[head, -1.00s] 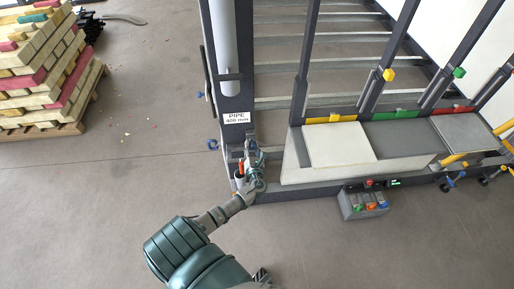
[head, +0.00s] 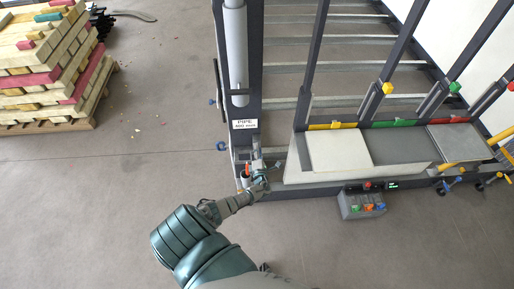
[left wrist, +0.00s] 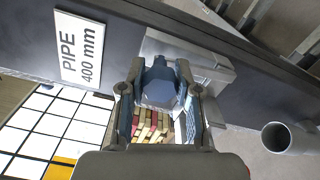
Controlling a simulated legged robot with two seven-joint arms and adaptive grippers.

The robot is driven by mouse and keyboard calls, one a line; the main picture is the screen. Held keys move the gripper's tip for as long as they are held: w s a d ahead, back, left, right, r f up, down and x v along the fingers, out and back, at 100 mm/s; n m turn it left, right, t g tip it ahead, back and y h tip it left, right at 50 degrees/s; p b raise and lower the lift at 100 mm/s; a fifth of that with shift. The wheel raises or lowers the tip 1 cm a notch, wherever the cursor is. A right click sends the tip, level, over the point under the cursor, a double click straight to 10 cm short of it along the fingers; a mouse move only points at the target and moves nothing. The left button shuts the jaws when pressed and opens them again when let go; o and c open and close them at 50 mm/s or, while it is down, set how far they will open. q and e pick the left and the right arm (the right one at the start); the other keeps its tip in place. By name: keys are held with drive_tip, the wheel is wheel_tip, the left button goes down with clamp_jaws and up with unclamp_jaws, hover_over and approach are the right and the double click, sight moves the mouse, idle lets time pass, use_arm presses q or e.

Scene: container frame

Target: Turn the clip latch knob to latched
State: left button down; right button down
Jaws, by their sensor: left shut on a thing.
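The clip latch knob (left wrist: 160,84) is a dark blue-grey, faceted knob in the left wrist view, in front of a grey metal bracket (left wrist: 205,62) on the dark frame. My left gripper (head: 259,177) is at the foot of the dark post, below the "PIPE 400 mm" label (head: 244,124). In the left wrist view, my left gripper's fingers (left wrist: 158,108) stand on both sides of the knob and are shut on it. In the head view the gripper hides the knob. I cannot tell the knob's turn position. My right gripper is not in view.
The dark post (head: 218,98) carries a grey pipe (head: 235,50). Right of my gripper are a pale panel (head: 338,150) and a grey control box (head: 361,206) with coloured buttons. A pallet of wooden blocks (head: 45,75) stands far left. The floor in front is clear.

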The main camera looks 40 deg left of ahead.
use_arm(q)
drive_tip(key=shift+d+f+m+p, duration=0.3)
drive_tip(key=shift+d+m+p, duration=0.05)
drive_tip(key=shift+m, duration=0.35)
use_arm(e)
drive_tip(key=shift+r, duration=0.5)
use_arm(q)
drive_tip(key=shift+s+f, duration=0.1)
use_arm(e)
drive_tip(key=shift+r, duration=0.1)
use_arm(q)
drive_tip(key=c, duration=0.8)
unclamp_jaws()
drive_tip(key=shift+d+r, duration=0.1)
drive_tip(key=shift+r, duration=0.2)
drive_tip(key=v, duration=1.2)
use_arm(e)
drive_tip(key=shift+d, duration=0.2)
use_arm(q)
drive_tip(key=shift+f, duration=0.1)
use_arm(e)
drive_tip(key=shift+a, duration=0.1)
